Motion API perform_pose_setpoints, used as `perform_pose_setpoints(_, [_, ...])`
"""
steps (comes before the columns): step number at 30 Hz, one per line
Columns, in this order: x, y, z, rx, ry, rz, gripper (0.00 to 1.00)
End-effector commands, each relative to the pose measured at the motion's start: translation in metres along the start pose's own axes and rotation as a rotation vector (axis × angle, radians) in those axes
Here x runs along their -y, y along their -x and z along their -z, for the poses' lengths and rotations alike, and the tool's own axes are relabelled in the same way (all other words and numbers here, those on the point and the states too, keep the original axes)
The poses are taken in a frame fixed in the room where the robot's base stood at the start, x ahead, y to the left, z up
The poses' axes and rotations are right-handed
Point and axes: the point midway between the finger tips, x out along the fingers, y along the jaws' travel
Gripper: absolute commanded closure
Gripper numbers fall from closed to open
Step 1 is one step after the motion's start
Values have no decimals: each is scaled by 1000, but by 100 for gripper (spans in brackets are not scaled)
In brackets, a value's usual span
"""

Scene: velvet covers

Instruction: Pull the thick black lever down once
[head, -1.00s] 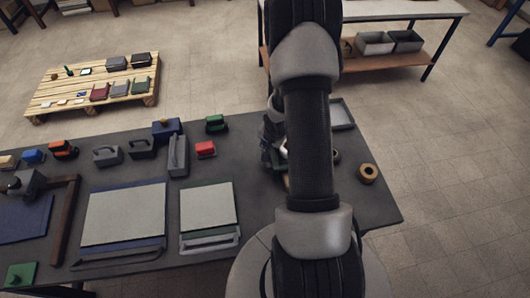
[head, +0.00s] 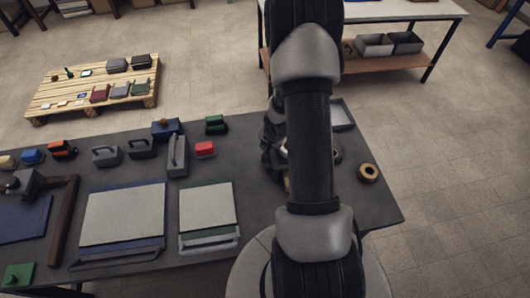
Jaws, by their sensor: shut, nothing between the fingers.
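My gripper (head: 270,152) is low over the right part of the dark work table (head: 350,210), mostly hidden behind my own arm. The part that shows is dark and small, and it looks shut with nothing held. A small green and tan thing lies just under or beside it, largely covered. I cannot pick out the thick black lever with certainty. It may be behind my arm, and I cannot tell whether my gripper touches it.
Two pale flat boards (head: 124,213) (head: 208,204) with grey bars lie left of my arm. Several blocky handled tools line the table's back, including a red block (head: 205,149). A tan ring (head: 368,172) and grey tray (head: 342,115) are at right. A pallet (head: 45,105) stands behind.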

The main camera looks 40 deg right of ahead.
Motion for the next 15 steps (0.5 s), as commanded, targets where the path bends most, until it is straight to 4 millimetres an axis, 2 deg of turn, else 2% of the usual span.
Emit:
perform_pose_setpoints(1, [-15,-10,-16,31,-3,-30,100])
perform_pose_setpoints(15, [-18,-17,-21,32,-1,-29,100])
